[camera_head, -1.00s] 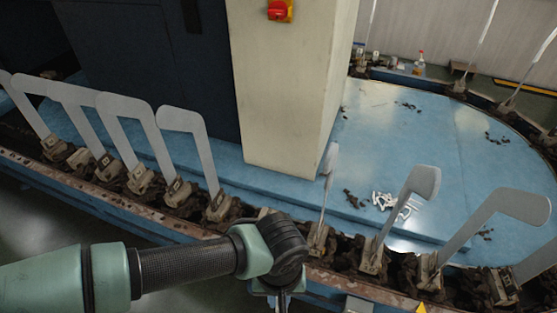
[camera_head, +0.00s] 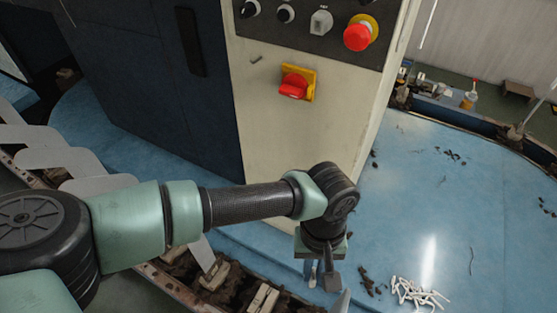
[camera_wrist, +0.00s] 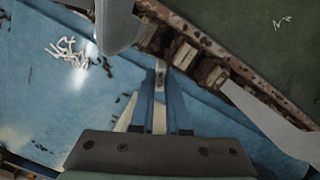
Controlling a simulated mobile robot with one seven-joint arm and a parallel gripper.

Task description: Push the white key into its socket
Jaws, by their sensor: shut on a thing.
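My gripper (camera_head: 322,278) hangs at the end of the arm, pointing down in front of the cream machine column's foot. In the wrist view my gripper (camera_wrist: 160,105) shows two straight fingers shut on a slim pale piece, which looks like the white key (camera_wrist: 160,88). The key runs between the fingers and its far end sticks out slightly. In the head view the fingers partly hide it. On the control panel a small whitish switch (camera_head: 321,22) sits left of the red stop button (camera_head: 360,33). I cannot tell whether it is the socket.
A red and yellow rotary switch (camera_head: 295,83) is on the cream column (camera_head: 268,135). Flat sock boards (camera_head: 60,158) stand along the conveyor (camera_head: 165,285). White pieces (camera_head: 418,293) lie on the blue platform (camera_head: 455,215). A board (camera_wrist: 117,25) passes close to the gripper in the wrist view.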

